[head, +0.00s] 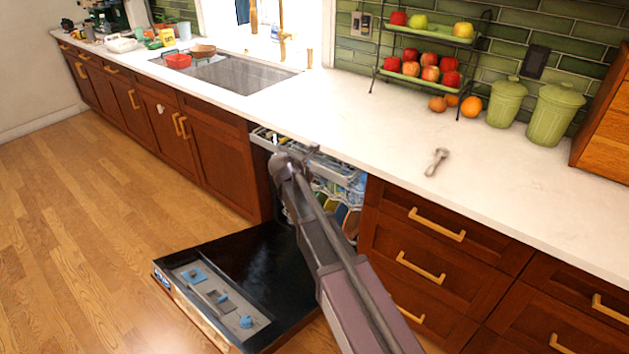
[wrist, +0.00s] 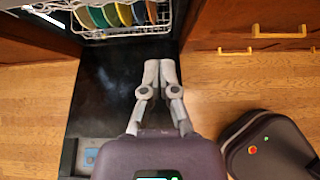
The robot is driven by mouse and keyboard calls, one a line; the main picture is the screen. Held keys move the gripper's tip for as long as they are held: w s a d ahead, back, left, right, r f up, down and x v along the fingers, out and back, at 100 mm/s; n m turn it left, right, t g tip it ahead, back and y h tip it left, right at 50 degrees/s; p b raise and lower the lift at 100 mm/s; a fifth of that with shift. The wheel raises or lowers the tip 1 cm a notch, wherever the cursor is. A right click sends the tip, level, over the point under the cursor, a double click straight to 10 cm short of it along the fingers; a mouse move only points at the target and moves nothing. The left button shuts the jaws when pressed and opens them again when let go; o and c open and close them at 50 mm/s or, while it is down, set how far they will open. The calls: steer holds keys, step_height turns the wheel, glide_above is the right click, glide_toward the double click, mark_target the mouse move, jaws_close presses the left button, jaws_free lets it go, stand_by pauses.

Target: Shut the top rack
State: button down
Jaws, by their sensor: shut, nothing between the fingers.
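The dishwasher stands open under the counter, with its black door (head: 240,270) lowered flat. The top rack (head: 338,172) is a pale rack with dishes in it, showing just below the counter edge in the head view; my arm covers its middle. How far out it sits is hard to tell. My gripper (wrist: 160,68) is shut and empty in the wrist view, above the lowered door. Its fingertips point towards a wire rack (wrist: 122,32) holding coloured plates, with a gap between.
Drawers with brass handles (head: 437,224) stand right of the dishwasher, and closed cabinets (head: 215,150) stand left. The white counter (head: 380,125) runs above, with a small metal object (head: 437,161) on it. Wooden floor (head: 90,220) is clear left of the door.

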steer(key=s+d+f+m+g+y, duration=0.2)
steer(key=s+d+m, duration=0.6)
steer(key=s+m, duration=0.5)
steer(key=s+d+f+m+g+y, duration=0.3)
steer(key=s+d+m+g, duration=0.2)
steer(key=s+m, duration=0.9)
steer(key=d+m, duration=0.1)
steer(key=d, duration=0.2)
steer(key=shift+d+f+y, duration=0.2)
steer(key=shift+d+y, duration=0.1)
steer(key=shift+d, duration=0.1)
steer(key=shift+a, duration=0.1)
